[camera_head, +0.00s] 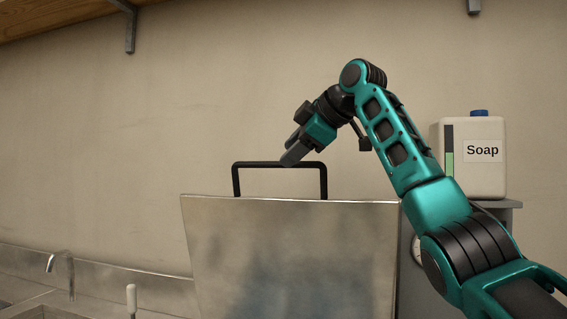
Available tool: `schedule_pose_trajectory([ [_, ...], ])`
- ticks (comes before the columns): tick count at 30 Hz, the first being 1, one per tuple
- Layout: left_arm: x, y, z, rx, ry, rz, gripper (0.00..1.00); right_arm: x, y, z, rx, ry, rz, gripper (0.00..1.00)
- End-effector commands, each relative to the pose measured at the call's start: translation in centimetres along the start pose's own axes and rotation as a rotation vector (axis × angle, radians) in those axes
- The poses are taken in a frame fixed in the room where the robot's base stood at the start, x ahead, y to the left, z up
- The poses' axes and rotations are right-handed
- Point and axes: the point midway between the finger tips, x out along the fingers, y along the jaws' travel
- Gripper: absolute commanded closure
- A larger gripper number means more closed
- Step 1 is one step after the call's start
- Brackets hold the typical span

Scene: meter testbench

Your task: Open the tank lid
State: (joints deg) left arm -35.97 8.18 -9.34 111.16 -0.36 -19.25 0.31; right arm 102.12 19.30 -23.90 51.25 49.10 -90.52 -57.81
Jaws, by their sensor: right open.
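The tank lid (290,255) shows as a broad, dull metal panel standing steeply up in the middle of the head view. It is a little wider at its top edge than lower down. A black bar handle (237,180) rises above that top edge. My right gripper (290,158) is open, with its fingertips at the middle of the handle's top bar and overlapping it in the picture. I cannot tell whether they touch it or whether the bar lies between the jaws. The tank's lower part is out of view. My left gripper is not in view.
A white soap container (482,160) with a blue cap stands on a grey surface at the right, behind my right arm. A tap (62,262) and sink edge are at the lower left, with a small white-topped lever (131,297). A wooden shelf (50,14) hangs at the upper left.

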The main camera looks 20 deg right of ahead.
Motion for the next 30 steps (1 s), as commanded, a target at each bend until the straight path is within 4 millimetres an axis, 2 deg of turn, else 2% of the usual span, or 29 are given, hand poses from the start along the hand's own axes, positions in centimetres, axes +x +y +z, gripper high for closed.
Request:
schedule_pose_trajectory([
  [1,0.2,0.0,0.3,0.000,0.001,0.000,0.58,-1.3,0.0,0.1,0.000,0.002,0.006,0.58],
  [6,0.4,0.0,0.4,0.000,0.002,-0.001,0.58,-5.0,0.1,0.1,0.000,0.000,0.005,0.58],
  [12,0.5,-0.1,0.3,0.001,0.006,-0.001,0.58,-7.7,0.0,0.1,0.001,-0.002,0.002,0.58],
  [17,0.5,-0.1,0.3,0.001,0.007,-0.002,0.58,-8.3,0.0,0.1,0.001,-0.002,0.000,0.58],
  [30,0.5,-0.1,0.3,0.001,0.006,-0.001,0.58,-8.3,0.0,0.1,0.001,-0.002,-0.001,0.58],
])
